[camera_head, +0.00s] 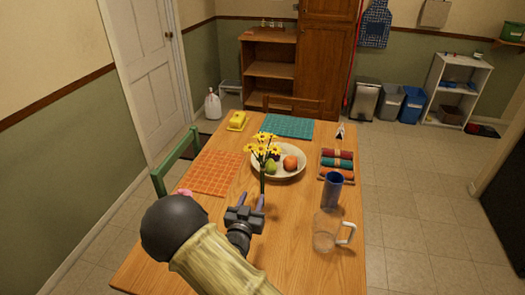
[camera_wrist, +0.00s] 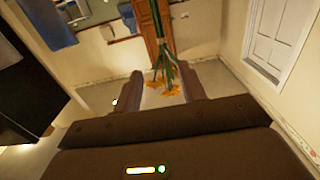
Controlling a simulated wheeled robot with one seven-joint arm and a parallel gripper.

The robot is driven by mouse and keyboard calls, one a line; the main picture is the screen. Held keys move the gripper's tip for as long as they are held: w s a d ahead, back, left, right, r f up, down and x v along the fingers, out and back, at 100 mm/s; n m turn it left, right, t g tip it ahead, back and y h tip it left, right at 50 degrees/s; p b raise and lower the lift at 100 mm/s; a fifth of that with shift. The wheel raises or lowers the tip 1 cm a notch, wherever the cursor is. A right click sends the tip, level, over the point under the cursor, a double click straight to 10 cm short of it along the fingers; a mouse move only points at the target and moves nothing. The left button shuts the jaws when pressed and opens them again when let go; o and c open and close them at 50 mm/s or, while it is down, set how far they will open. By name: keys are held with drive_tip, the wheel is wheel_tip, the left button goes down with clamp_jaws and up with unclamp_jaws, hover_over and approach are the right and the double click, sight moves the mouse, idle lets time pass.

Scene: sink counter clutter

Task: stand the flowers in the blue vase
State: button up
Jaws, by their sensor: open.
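The yellow flowers (camera_head: 263,146) on green stems stand upright over the table, in front of the fruit bowl. They show upside down in the wrist view (camera_wrist: 166,82), with the stems in line with the gap between my fingers. My gripper (camera_head: 251,200) is open just this side of the lower stems; it also shows in the wrist view (camera_wrist: 161,74). I cannot tell whether the fingers touch the stems. The blue vase (camera_head: 332,189) stands upright to the right of the flowers, apart from my gripper. The lower ends of the stems are partly hidden by my gripper.
A clear glass mug (camera_head: 326,232) stands close in front of the vase. The fruit bowl (camera_head: 298,174) is behind the flowers. A rack of colored rolls (camera_head: 337,153) lies behind the vase. An orange placemat (camera_head: 212,174) lies left. Bare wood lies between gripper and vase.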

sight(262, 169)
drive_tip(key=w, duration=0.3)
drive_tip(key=w+d, duration=0.1)
drive_tip(key=w, duration=0.3)
drive_tip(key=w+d, duration=0.1)
drive_tip(key=w, duration=0.2)
drive_tip(key=shift+w, duration=0.25)
drive_tip(key=shift+w, duration=0.1)
drive_tip(key=w, duration=0.5)
drive_tip(key=shift+d, duration=0.25)
drive_tip(key=shift+c, duration=0.2)
clamp_jaws()
